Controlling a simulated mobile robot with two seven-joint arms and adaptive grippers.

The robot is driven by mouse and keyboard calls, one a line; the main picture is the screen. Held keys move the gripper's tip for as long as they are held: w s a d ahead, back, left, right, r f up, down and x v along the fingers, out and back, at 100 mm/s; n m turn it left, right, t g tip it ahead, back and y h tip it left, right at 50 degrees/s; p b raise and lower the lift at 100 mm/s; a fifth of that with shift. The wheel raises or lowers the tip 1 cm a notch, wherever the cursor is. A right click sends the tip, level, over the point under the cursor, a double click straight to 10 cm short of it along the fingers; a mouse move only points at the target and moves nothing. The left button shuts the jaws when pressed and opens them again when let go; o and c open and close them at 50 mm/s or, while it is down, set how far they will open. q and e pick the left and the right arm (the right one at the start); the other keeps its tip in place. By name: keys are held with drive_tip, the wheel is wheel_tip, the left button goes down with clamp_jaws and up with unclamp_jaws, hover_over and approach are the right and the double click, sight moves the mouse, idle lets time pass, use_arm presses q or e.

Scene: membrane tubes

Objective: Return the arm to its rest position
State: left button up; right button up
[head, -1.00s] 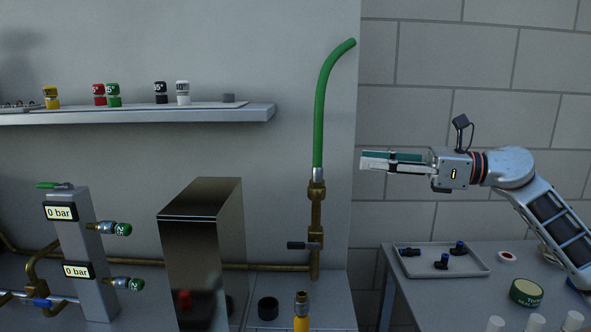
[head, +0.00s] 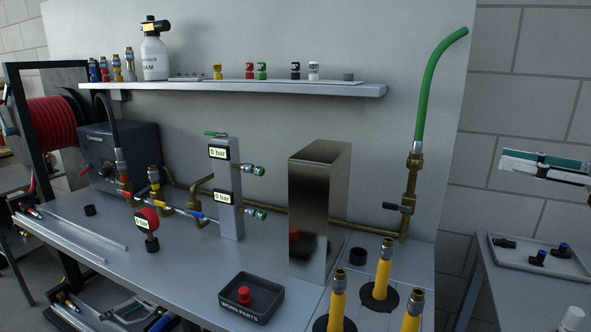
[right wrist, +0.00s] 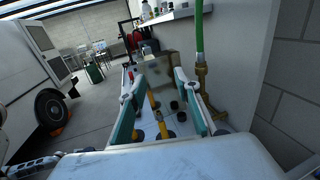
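My right gripper (head: 502,162) shows side-on at the right edge of the head view, its fingers pointing left. It is in the air in front of the block wall, right of the green hose (head: 430,90) and above the grey tray (head: 510,262). In the right wrist view its two fingers (right wrist: 158,88) stand well apart with nothing between them, and the bench shows beyond. Most of the right arm is outside the head view. My left gripper is in neither view.
The bench (head: 110,235) holds a gauge block (head: 228,180), a steel box (head: 310,215), a worn-parts tray (head: 227,302) and several yellow-bodied fittings. A shelf (head: 300,90) with small coloured parts runs above. A hose reel (head: 50,128) stands at left. The space around the right gripper looks clear.

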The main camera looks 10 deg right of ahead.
drive_tip(key=w+d+f+m+t+h, duration=0.15)
drive_tip(key=f+m+t+h, duration=0.3)
drive_tip(key=f+m, duration=0.45)
drive_tip(key=w+f+m+t+h, duration=0.2)
drive_tip(key=f+m+t+h, duration=0.3)
drive_tip(key=m, duration=0.6)
drive_tip(key=s+f+m+g+h, duration=0.35)
drive_tip(key=f+m, duration=0.25)
drive_tip(key=f, duration=0.3)
drive_tip(key=s+f+m+g+h, duration=0.25)
drive_tip(key=f+m+h, duration=0.3)
drive_tip(key=f, duration=0.45)
drive_tip(key=s+a+f+m+g+y, duration=0.1)
drive_tip(key=s+a+f+m+g, duration=0.3)
drive_tip(key=s+f, duration=0.45)
drive_tip(key=s+a+f+m+g+y, duration=0.1)
drive_tip(key=s+a+f+m+g, duration=0.1)
drive_tip(key=s+a+f+g, duration=0.6)
drive_tip(key=w+a+f+m+t+y, duration=0.2)
drive_tip(key=a+f+t+y, duration=0.4)
drive_tip(key=a+f, duration=0.8)
drive_tip(key=shift+a+f+m+y, duration=0.15)
drive_tip(key=shift+a+m+y, duration=0.25)
drive_tip(key=shift+m+y, duration=0.05)
